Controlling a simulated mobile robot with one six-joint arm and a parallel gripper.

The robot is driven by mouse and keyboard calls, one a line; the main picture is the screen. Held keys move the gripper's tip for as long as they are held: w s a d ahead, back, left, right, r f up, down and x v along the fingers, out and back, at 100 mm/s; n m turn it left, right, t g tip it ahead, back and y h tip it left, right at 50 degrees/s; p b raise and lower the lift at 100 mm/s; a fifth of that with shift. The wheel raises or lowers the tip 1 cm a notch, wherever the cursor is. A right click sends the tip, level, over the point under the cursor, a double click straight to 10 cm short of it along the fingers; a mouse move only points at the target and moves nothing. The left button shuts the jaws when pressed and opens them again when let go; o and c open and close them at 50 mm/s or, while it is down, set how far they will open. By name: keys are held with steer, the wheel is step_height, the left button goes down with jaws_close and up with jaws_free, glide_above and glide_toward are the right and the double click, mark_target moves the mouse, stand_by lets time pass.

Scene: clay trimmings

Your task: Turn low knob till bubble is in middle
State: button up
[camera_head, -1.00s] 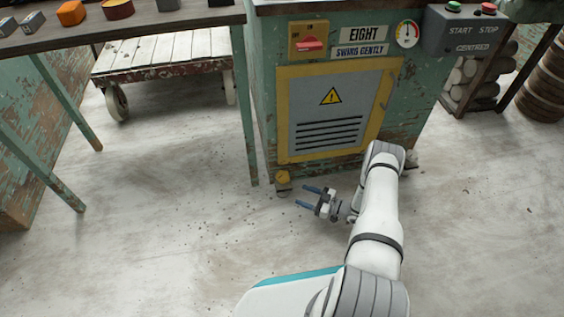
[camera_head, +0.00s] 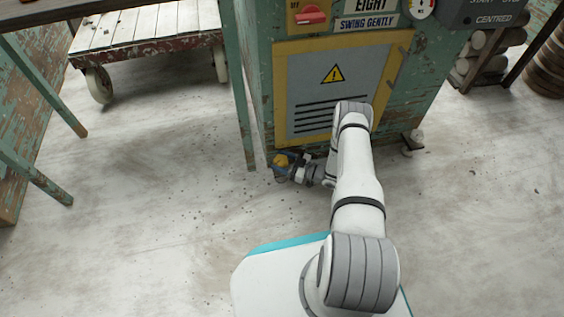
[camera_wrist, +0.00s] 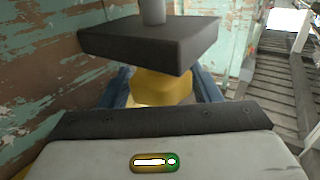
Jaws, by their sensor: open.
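The low yellow knob (camera_head: 281,160) is at the front left bottom corner of the worn green cabinet (camera_head: 262,90), close to the floor. My gripper (camera_head: 284,173) is at it, and its fingers are hard to make out there. In the wrist view the yellow knob (camera_wrist: 162,87) sits between my two blue fingers, under a dark square block (camera_wrist: 150,40) with a grey stem. The fingers are open, one on each side of the knob. I cannot tell whether they touch it.
The cabinet has a grey warning-sign door (camera_head: 325,85) in a yellow frame. Another foot (camera_head: 412,142) stands at its right corner. A wooden cart (camera_head: 140,35) stands behind. The floor (camera_head: 150,220) at left is open.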

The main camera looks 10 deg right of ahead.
steer(key=shift+w+a, duration=0.1)
steer(key=shift+a, duration=0.1)
steer(key=shift+c, duration=0.4)
steer(key=c, duration=0.6)
steer(key=shift+d, duration=0.2)
steer(key=shift+a, duration=0.15)
steer(key=shift+r+m+t+h, duration=0.1)
steer(key=shift+m+t+h, duration=0.2)
steer(key=shift+t, duration=0.1)
